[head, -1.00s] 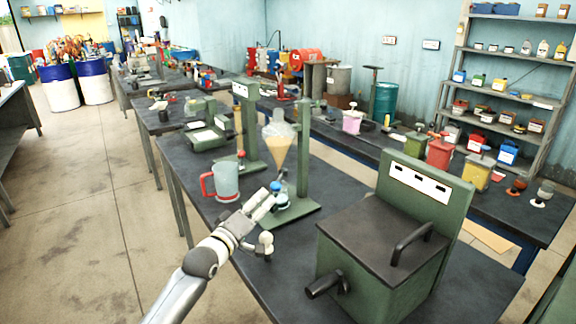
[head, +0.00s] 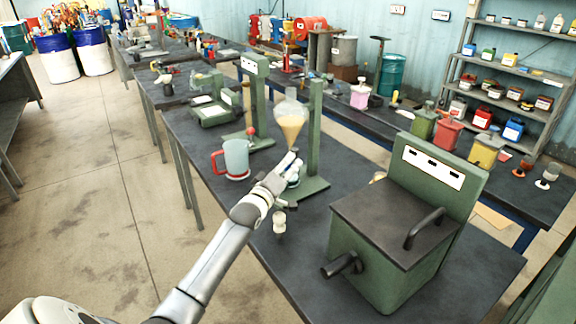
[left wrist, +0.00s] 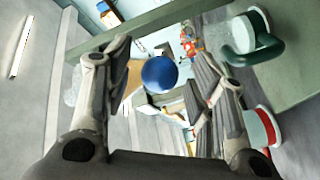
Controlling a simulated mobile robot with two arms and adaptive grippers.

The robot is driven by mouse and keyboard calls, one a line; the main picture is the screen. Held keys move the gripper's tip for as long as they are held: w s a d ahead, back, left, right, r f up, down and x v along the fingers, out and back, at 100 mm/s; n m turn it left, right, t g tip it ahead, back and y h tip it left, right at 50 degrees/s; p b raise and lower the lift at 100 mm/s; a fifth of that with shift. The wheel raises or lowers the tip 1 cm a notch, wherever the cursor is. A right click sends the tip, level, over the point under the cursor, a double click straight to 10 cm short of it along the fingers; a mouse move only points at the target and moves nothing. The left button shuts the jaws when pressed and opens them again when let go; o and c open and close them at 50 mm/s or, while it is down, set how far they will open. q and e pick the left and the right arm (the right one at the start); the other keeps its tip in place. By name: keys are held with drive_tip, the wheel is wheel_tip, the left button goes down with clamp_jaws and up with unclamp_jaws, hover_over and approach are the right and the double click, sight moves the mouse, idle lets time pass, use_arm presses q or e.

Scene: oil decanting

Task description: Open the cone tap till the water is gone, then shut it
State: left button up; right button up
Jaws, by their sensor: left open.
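The glass cone (head: 290,122) holds amber liquid and hangs on a green stand (head: 315,135) on the dark bench. My left gripper (head: 291,162) is just below the cone, beside the stand. In the left wrist view a blue ball knob (left wrist: 160,74) shows between the two spread fingers (left wrist: 160,92), with gaps at its sides; I cannot tell whether they touch it. The knob is mostly hidden behind my fingers in the head view, and so is what stands under the cone. A pale jug with a red handle (head: 236,158) stands left of the gripper. My right gripper is not in view.
A green box with a black lid and handle (head: 385,225) stands close on the right. A second green stand (head: 257,95) and a green scale-like device (head: 213,112) stand behind the jug. The bench's left edge is near the arm.

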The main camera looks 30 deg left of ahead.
use_arm(q)
drive_tip(key=shift+w+a, duration=0.2)
drive_tip(key=shift+w, duration=0.4)
clamp_jaws()
